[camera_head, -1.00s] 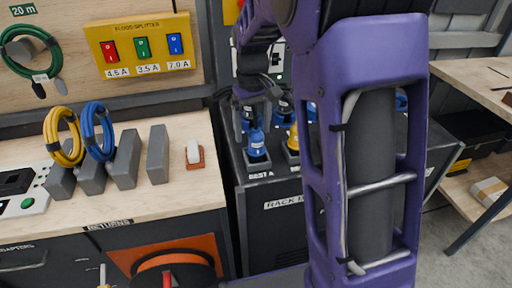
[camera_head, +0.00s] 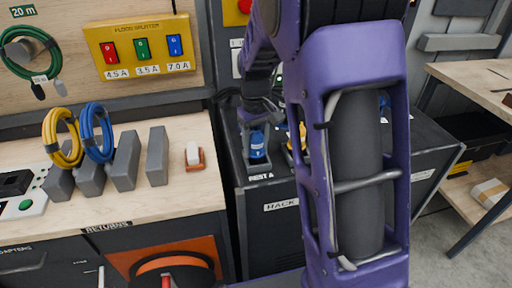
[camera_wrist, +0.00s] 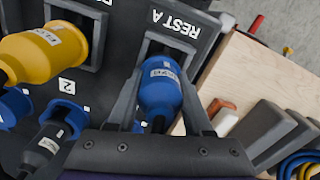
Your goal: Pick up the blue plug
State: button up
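The blue plug (camera_head: 257,146) stands in the dark holder (camera_head: 258,166) marked REST A, on top of the dark rack. In the wrist view the blue plug (camera_wrist: 160,90) lies between the two fingers of my gripper (camera_wrist: 160,99), one finger on each side. The fingers are apart; I cannot tell whether either touches the plug. In the head view my gripper (camera_head: 262,116) is right above and around the plug's top, partly hidden by my own arm.
A yellow plug (camera_wrist: 45,52) stands in the neighbouring holder, with other blue and black plugs close by. A workbench (camera_head: 190,200) on the left carries grey blocks, blue and yellow cable loops and a small white-and-orange item (camera_head: 194,156).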

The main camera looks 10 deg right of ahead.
grip_shut()
